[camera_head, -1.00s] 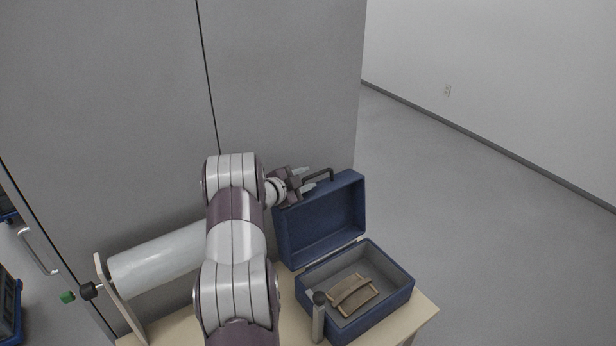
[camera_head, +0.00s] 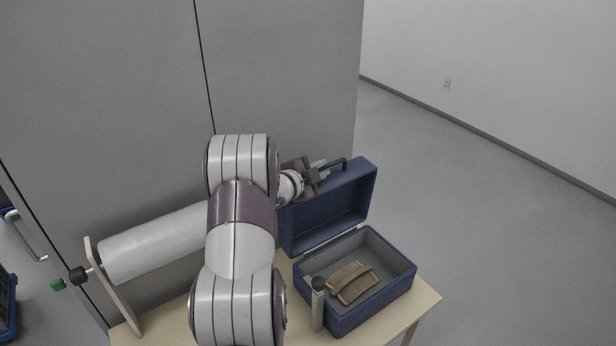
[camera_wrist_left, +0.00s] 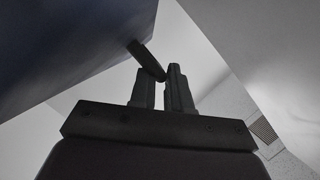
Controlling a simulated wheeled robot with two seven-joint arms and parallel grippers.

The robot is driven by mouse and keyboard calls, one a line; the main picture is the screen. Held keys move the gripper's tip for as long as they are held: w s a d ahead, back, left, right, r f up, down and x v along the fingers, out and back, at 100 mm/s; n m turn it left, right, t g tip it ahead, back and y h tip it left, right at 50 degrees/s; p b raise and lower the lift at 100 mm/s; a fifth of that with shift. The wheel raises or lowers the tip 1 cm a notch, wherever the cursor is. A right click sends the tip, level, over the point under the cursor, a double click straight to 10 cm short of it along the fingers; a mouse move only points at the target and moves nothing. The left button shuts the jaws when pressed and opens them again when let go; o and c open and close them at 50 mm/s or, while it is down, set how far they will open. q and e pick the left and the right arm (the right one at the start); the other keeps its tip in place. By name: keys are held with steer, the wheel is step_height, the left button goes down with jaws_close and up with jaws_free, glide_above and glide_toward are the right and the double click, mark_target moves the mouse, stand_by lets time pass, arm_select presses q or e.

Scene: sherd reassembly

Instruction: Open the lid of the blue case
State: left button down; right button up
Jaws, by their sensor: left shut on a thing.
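The blue case (camera_head: 375,302) stands on a small table, with its lid (camera_head: 335,212) raised upright at the back. The lid's inside faces the front. A dark handle (camera_head: 341,163) sits on the lid's top edge. My left gripper (camera_head: 322,167) is at the lid's upper left, shut on the handle. In the left wrist view, the fingers (camera_wrist_left: 163,85) close around the end of the dark handle (camera_wrist_left: 146,58), next to the lid's dark blue face (camera_wrist_left: 70,45). My right gripper is out of view.
A tan curved sherd (camera_head: 352,283) lies in the case. A small grey cylinder with a dark top (camera_head: 318,308) stands at the case's left front. A large white roll (camera_head: 155,242) is on the table's (camera_head: 425,298) left. A grey cabinet stands behind; floor to the right is clear.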

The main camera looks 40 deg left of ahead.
arm_select(q)
steer(key=shift+s+d+f+b, duration=0.15)
steer(key=shift+d+f+b, duration=0.1)
steer(key=shift+d, duration=0.15)
steer(key=shift+s+d+f+b, duration=0.1)
steer(key=shift+d+f+b, duration=0.15)
steer(key=shift+d, duration=0.15)
steer(key=shift+s+d+r+m, duration=0.1)
steer(key=shift+d+r+m, duration=0.2)
steer(key=shift+d+r, duration=0.05)
steer(key=shift+a, duration=0.1)
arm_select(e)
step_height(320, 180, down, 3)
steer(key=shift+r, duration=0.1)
arm_select(q)
steer(key=c, duration=1.2)
jaws_free()
steer(key=shift+o, duration=0.2)
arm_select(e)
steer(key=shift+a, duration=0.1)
arm_select(q)
steer(key=shift+a+r, duration=0.1)
steer(key=b+v, duration=0.2)
steer(key=v, duration=1)
steer(key=shift+s, duration=0.4)
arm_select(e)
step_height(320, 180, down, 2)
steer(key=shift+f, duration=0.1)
